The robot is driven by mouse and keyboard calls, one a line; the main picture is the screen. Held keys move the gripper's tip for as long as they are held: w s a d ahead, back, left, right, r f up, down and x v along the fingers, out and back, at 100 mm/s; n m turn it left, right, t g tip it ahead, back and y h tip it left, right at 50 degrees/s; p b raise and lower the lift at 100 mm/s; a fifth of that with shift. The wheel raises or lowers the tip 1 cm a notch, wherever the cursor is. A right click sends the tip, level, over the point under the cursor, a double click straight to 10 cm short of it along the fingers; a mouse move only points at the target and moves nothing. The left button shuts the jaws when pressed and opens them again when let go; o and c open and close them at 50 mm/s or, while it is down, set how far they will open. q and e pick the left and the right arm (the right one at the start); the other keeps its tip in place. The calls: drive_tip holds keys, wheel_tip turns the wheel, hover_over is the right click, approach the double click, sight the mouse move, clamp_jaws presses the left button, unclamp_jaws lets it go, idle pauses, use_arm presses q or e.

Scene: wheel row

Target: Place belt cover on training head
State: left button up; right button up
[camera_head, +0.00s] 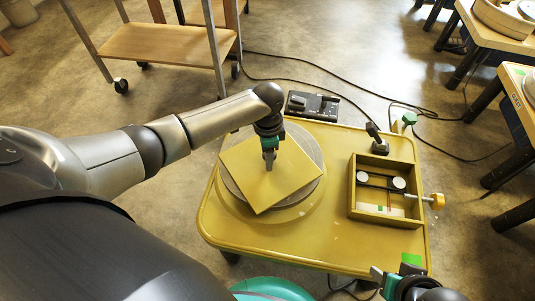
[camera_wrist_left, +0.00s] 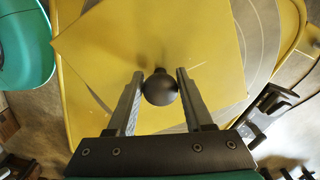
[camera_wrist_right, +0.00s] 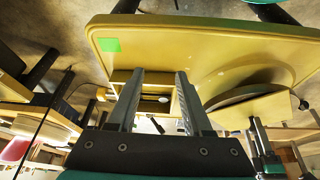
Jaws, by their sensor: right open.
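The belt cover (camera_head: 262,188) seems to be the flat yellow square panel lying on a round grey wheel head (camera_head: 316,152). In the left wrist view, the cover (camera_wrist_left: 215,70) has a round black knob (camera_wrist_left: 160,88). My left gripper (camera_head: 269,160) is open, its fingers either side of the knob with slim gaps; contact is not clear. The training head seems to be the open yellow box (camera_head: 385,219) holding two pale pulleys (camera_head: 398,183); it also shows in the right wrist view (camera_wrist_right: 126,77). My right gripper (camera_head: 393,270) is open and empty at the table's front right corner.
The yellow table (camera_head: 225,222) carries both wheel and box. A yellow knob (camera_head: 438,201) sticks out from the box's right side. A black pedal-like device (camera_head: 313,104) lies behind the table. A trolley (camera_head: 155,43) stands at back left, and other tables stand at right.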

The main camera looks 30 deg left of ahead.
use_arm(q)
drive_tip(key=o, duration=0.3)
drive_tip(key=shift+o, duration=0.2)
drive_tip(key=shift+r, duration=0.35)
wheel_tip(320, 180, up, 10)
drive_tip(key=p, duration=0.6)
drive_tip(key=shift+r, duration=0.85)
use_arm(e)
drive_tip(key=s+d+f+g, duration=0.1)
drive_tip(key=s+f, duration=0.3)
drive_tip(key=f, duration=0.8)
drive_tip(key=shift+s+f+g, duration=0.15)
drive_tip(key=shift+f+g, duration=0.2)
drive_tip(key=shift+g, duration=0.15)
